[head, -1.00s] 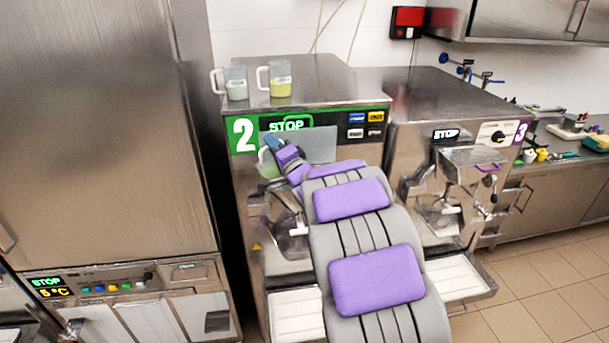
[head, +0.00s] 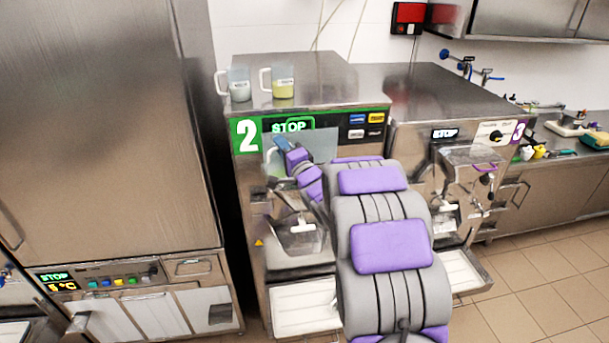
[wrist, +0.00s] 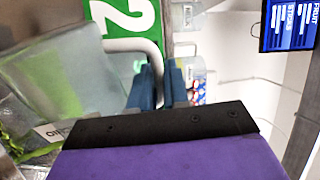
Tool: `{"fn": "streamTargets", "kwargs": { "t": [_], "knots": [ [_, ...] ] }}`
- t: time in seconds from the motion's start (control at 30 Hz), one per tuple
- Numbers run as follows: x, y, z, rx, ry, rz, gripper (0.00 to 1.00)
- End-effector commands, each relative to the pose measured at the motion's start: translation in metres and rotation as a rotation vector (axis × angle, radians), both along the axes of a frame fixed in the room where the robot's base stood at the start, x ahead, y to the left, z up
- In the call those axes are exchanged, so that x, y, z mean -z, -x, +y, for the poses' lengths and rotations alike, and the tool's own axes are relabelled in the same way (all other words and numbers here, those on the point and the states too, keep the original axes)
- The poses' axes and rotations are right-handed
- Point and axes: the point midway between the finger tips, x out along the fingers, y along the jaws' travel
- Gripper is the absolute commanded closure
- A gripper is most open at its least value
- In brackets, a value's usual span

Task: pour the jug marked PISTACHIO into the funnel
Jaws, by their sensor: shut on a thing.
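My gripper (head: 281,143) is at the front of machine 2, below its green panel. In the wrist view its blue fingers (wrist: 162,86) are shut on the handle of a clear jug (wrist: 85,75). The jug looks tilted, with green contents and a white label whose visible letters end in "HIO". In the head view the jug (head: 275,165) is a small pale green patch, mostly behind my gripper. I cannot make out the funnel for certain. A translucent panel (head: 322,147) stands beside my gripper. Whether anything is flowing out cannot be told.
Two other jugs, one whitish (head: 239,85) and one yellow-green (head: 283,84), stand on top of machine 2 (head: 330,80). Machine 3 (head: 450,95) is at the right. A tall steel cabinet (head: 100,150) is at the left. White drip trays (head: 303,310) jut out low in front.

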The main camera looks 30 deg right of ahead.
Motion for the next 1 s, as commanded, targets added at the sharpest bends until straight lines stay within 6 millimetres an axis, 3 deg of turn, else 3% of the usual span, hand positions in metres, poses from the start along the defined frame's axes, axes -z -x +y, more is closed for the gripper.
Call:
{"fn": "streamTargets", "kwargs": {
  "t": [0.4, 0.73, 1.0],
  "knots": [
    [-0.006, 0.000, -0.017, 0.001, -0.071, 0.004, 1.00],
    [-0.007, -0.001, -0.010, 0.000, -0.108, 0.008, 1.00],
    [-0.007, -0.001, -0.018, 0.002, -0.143, 0.010, 1.00]
  ]
}}
